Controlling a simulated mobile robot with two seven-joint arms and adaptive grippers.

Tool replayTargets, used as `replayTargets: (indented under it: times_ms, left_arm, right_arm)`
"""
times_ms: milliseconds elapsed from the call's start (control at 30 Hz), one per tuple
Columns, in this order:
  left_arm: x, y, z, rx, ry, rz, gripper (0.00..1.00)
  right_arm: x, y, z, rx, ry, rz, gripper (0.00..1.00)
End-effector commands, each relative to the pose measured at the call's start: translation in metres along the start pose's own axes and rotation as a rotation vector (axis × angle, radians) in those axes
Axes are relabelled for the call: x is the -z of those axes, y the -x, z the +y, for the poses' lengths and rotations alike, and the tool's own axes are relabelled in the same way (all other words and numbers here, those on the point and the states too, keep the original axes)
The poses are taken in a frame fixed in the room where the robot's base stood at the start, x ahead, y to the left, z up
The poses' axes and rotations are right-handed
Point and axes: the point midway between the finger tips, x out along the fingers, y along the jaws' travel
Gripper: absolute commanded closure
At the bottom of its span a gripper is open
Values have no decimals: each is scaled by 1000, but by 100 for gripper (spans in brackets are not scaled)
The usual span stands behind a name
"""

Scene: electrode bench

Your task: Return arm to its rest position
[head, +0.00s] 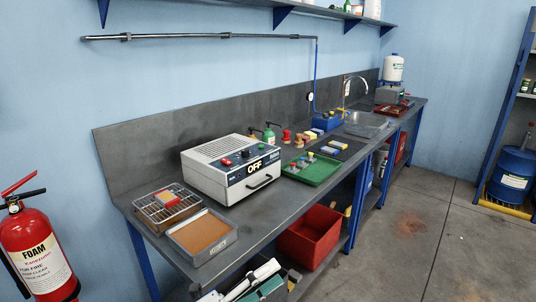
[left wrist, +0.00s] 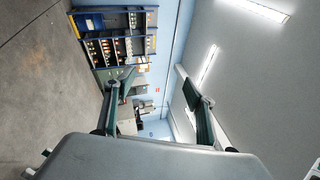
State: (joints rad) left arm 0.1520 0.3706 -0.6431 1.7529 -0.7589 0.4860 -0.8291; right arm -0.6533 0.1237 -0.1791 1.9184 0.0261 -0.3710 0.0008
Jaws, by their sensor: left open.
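My left gripper (left wrist: 160,92) shows in the left wrist view with its two dark green-padded fingers spread apart. Nothing is between them; beyond them are only a distant wall, shelving and ceiling. In the head view, pale and green parts that look like my left gripper (head: 262,281) show at the bottom edge, in front of the bench. They are partly cut off by the frame. My right gripper is in neither view.
The workbench (head: 262,213) holds a white box reading OFF (head: 231,168), a wire rack (head: 167,205), a brown-topped tray (head: 203,237) and a green tray (head: 311,170). A red crate (head: 309,237) is below. An extinguisher (head: 38,250) stands left. Floor at right is clear.

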Motion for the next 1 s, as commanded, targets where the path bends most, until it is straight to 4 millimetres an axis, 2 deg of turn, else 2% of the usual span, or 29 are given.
replayTargets:
  times_ms: [33, 167, 267, 400, 500, 600, 700, 800, 1000]
  left_arm:
    - [-5, 15, 15, -28, 135, -99, 45]
    - [-22, 65, 60, -97, 476, -354, 45]
    - [-23, 116, 100, -147, 734, -558, 45]
    - [-4, 197, 151, -205, 1056, -833, 45]
    - [19, 252, 179, -234, 1246, -1010, 45]
    - [44, 298, 197, -253, 1389, -1157, 45]
    - [64, 330, 207, -263, 1486, -1262, 45]
    - [76, 349, 212, -268, 1540, -1324, 45]
    - [80, 354, 214, -268, 1560, -1345, 45]
  right_arm:
    - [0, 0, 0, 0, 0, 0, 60]
    - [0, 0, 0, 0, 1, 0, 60]
    - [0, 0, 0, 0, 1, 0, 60]
    - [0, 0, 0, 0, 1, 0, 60]
    - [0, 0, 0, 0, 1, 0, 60]
    - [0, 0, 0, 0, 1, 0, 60]
    - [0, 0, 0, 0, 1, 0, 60]
    - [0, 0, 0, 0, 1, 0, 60]
    - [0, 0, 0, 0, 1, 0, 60]
